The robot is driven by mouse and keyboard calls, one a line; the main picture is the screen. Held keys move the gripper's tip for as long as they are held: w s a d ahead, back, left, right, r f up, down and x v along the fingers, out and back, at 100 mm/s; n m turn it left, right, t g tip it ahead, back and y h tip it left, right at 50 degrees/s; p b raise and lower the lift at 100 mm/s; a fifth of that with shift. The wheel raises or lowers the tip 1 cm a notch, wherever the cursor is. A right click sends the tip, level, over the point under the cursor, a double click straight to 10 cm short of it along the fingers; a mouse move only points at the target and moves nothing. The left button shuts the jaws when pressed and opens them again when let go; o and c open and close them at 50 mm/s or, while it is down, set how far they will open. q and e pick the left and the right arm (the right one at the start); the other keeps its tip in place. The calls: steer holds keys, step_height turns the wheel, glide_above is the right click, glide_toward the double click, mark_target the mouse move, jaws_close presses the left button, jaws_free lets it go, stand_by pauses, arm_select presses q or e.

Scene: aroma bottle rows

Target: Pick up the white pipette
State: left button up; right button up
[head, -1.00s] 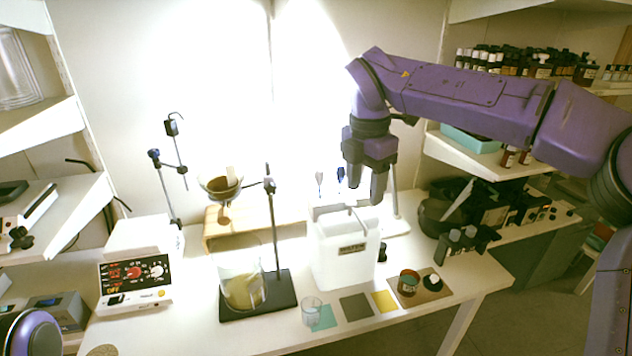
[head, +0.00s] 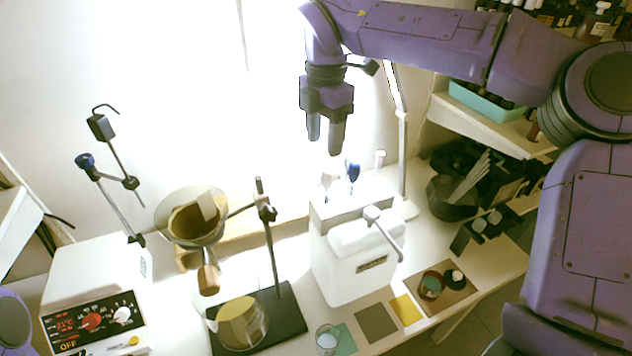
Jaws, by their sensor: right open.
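One is a pale white pipette-like item (head: 328,184), faint against the bright wall. A blue-topped one (head: 352,170) stands just right of it, and another white-topped one (head: 380,158) is further right. My right gripper (head: 325,142) points down above the pale item, with its two fingers apart and nothing between them. It is clear of all of the items. My left gripper is out of view.
A lamp-like pole (head: 402,150) rises right of the items. A stand with a clamp (head: 266,210) and a funnel (head: 190,222) are left. Shelves with a teal tray (head: 484,103) are right. A hotplate-like unit (head: 95,322) is front left.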

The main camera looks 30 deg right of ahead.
mark_target(328, 170)
steer(key=s+f, duration=0.2)
steer(key=f, duration=0.1)
steer(key=shift+s+d+p, duration=0.15)
steer(key=shift+s+p, duration=0.1)
steer(key=shift+p, duration=0.15)
steer(key=f, duration=0.1)
steer(key=w+f+p, duration=0.1)
steer(key=f, duration=0.1)
steer(key=f+p, duration=0.1)
steer(key=f, duration=0.1)
steer(key=shift+w, duration=0.3)
steer(key=shift+f, duration=0.3)
steer(key=shift+s+r, duration=0.1)
steer(key=shift+s, duration=0.25)
steer(key=c, duration=0.7)
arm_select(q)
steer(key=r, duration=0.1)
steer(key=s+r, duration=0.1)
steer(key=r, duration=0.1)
arm_select(e)
steer(key=shift+w, duration=0.1)
